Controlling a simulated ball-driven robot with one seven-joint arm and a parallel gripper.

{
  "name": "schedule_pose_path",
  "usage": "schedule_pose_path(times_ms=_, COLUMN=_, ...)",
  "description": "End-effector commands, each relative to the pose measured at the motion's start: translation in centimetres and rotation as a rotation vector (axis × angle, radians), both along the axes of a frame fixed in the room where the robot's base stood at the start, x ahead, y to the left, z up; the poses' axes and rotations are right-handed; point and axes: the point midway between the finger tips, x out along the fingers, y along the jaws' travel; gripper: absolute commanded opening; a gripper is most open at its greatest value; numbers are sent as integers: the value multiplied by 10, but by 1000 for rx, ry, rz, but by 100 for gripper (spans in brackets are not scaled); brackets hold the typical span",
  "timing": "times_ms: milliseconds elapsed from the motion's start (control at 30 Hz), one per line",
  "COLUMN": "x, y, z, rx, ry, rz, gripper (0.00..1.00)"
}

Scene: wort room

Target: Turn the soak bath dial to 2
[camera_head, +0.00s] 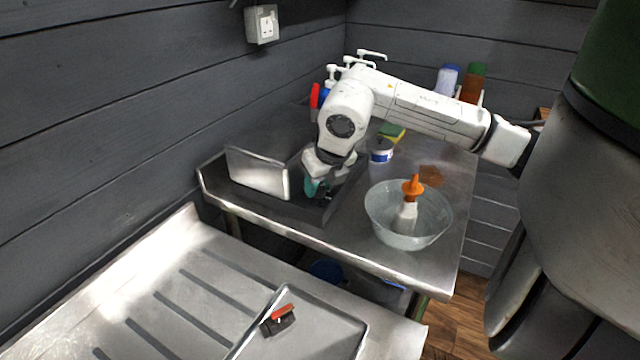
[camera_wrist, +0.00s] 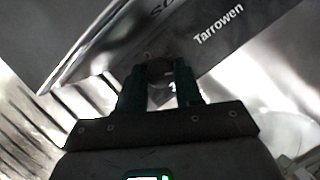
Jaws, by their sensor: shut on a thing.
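The soak bath (camera_head: 258,172) is a grey metal appliance on the steel table, partly hidden behind my arm. In the wrist view its metal face (camera_wrist: 205,62) carries the word "Tarrowen" and runs slanted across the top. My gripper (camera_head: 318,188) points down at the bath. In the wrist view its two dark green fingers (camera_wrist: 159,82) are closed on a small round dark knob, the dial (camera_wrist: 158,66), at the bath's face. The dial's marks and pointer cannot be read. The dial itself is hidden in the head view.
A glass bowl (camera_head: 378,214) with an orange-topped white bottle (camera_head: 406,214) stands right of the bath. A blue-and-white tub (camera_head: 381,151) and a sponge (camera_head: 392,131) are behind. Pump bottles stand at the back. A tray (camera_head: 335,325) with a red-and-black item (camera_head: 280,318) lies on the front drainer.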

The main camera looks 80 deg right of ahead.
Motion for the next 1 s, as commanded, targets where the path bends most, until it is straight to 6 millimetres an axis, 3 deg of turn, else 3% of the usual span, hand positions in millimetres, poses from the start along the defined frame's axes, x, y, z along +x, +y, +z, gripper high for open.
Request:
schedule_pose_path(times_ms=100, x=0, y=0, z=0, rx=1, ry=-1, rz=2, gripper=5)
schedule_pose_path(times_ms=133, x=0, y=0, z=0, rx=1, ry=-1, rz=2, gripper=37)
schedule_pose_path(times_ms=367, x=0, y=0, z=0, rx=0, ry=0, rz=1, gripper=59)
schedule_pose_path(times_ms=667, x=-1, y=1, z=3, rx=-1, ry=0, rz=1, gripper=59)
schedule_pose_path(times_ms=767, x=-3, y=3, z=12, rx=-2, ry=-1, rz=1, gripper=59)
schedule_pose_path(times_ms=1000, x=-16, y=15, z=53, rx=-3, ry=0, rz=3, gripper=59)
